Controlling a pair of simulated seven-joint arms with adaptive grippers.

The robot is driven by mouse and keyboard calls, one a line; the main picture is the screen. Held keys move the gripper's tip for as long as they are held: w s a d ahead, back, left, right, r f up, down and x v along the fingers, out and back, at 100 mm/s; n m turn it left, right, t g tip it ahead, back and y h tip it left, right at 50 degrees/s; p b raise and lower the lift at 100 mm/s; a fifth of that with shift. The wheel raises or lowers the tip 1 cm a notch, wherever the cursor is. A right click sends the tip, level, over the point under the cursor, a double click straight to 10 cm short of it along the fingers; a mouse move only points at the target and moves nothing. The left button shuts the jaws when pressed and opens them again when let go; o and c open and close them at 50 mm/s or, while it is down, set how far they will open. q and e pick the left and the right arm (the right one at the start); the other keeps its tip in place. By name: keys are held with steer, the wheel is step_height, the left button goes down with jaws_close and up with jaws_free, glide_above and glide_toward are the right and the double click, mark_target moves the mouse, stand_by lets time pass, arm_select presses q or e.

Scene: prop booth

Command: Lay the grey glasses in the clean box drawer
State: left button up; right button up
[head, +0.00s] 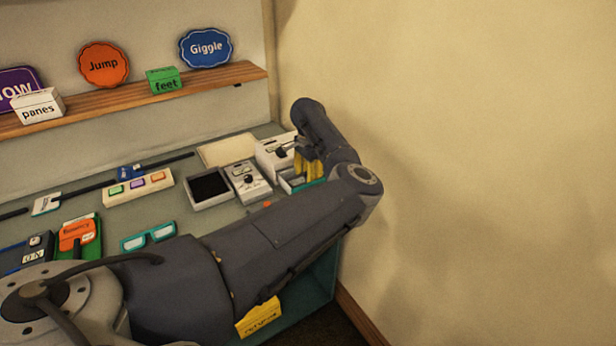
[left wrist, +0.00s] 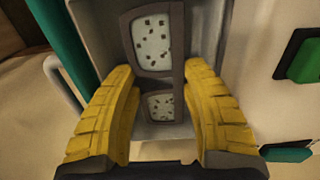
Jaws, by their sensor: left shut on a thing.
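My left gripper (head: 309,168) is at the right end of the bench, over a small open drawer (head: 291,185) at the front of a white box (head: 272,152). In the left wrist view, its yellow fingers (left wrist: 165,110) are shut on the grey glasses (left wrist: 178,50), which have pale, dark-speckled lenses. The glasses are lengthwise between the fingers, with light grey drawer walls around them. I cannot tell whether they touch the drawer's bottom. The glasses are hidden in the head view. No label reading "clean" is legible. My right gripper is not in view.
A dark-topped tray (head: 209,188) and a white box with a knob (head: 248,182) stand left of the drawer. A wall (head: 470,170) is close on the right. My left arm covers much of the bench front.

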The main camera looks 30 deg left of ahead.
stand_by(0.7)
arm_select(q)
steer(key=o, duration=1.1)
steer(key=shift+c, duration=1.1)
steer(key=shift+o, duration=0.9)
steer(key=shift+r, duration=0.1)
